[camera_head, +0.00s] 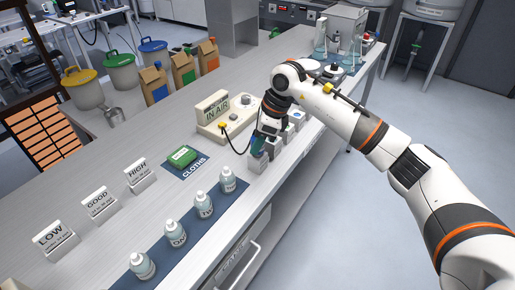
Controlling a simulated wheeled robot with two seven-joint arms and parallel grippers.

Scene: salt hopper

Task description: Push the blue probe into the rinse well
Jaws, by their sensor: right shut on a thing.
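My right gripper (262,138) points down over the row of small grey blocks near the bench's front edge. It is shut on what appears to be the blue probe (257,146), a small blue-teal piece mostly hidden by the fingers. The probe sits at or just above the nearest grey block (257,163); I cannot tell whether its tip is inside. More small blocks (296,118) line up behind, partly covered by my arm. I cannot read which is the rinse well. The meter (222,117) shows "IN AIR", with a dark cable beside it. My left gripper is out of view.
A green pack lies on the CLOTHS mat (171,170). Several labelled bottles (204,205) stand on a blue mat at the front. LOW, GOOD and HIGH signs (139,175) stand at left. Glassware (352,62) stands at the far end. Bare bench lies left of the meter.

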